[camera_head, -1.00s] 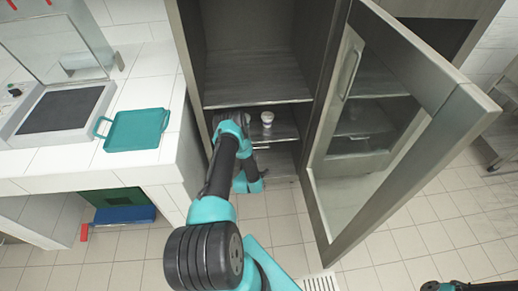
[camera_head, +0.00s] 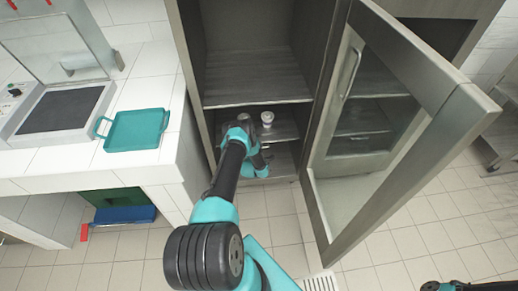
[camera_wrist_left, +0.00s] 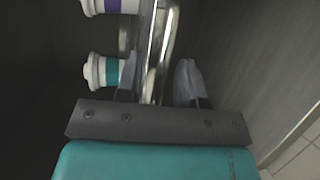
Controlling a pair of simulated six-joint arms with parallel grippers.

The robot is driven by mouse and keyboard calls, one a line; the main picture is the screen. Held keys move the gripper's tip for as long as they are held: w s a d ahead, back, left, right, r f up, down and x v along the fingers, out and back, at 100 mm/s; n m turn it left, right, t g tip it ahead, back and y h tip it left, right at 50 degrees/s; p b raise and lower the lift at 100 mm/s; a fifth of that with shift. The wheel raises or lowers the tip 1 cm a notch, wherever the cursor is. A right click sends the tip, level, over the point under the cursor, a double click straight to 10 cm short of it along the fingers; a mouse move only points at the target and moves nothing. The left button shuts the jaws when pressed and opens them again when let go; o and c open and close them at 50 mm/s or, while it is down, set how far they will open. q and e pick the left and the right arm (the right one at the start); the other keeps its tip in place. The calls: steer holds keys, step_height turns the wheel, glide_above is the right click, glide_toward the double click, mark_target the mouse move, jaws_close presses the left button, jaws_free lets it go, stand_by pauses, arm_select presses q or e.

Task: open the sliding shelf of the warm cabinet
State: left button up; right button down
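The warm cabinet (camera_head: 190,60) stands open, and its sliding shelf (camera_head: 285,130) is inside with a white cup (camera_head: 267,118) on it. My left arm reaches into the cabinet at shelf height, and its gripper is mostly hidden in the head view. In the left wrist view my left gripper (camera_wrist_left: 158,80) is open, with one finger on each side of the shiny metal front bar (camera_wrist_left: 155,50) of the shelf. A cup with a teal band (camera_wrist_left: 103,71) and one with a purple band (camera_wrist_left: 112,6) stand left of the bar. My right gripper is out of view.
The glass-panelled cabinet door (camera_head: 400,130) is swung wide open to the right. A white tiled counter (camera_head: 165,80) with a teal tray (camera_head: 137,130) is on the left. The tiled floor in front is clear.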

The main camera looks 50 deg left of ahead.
arm_select(q)
jaws_close()
steer(key=shift+d, duration=0.1)
stand_by(0.5)
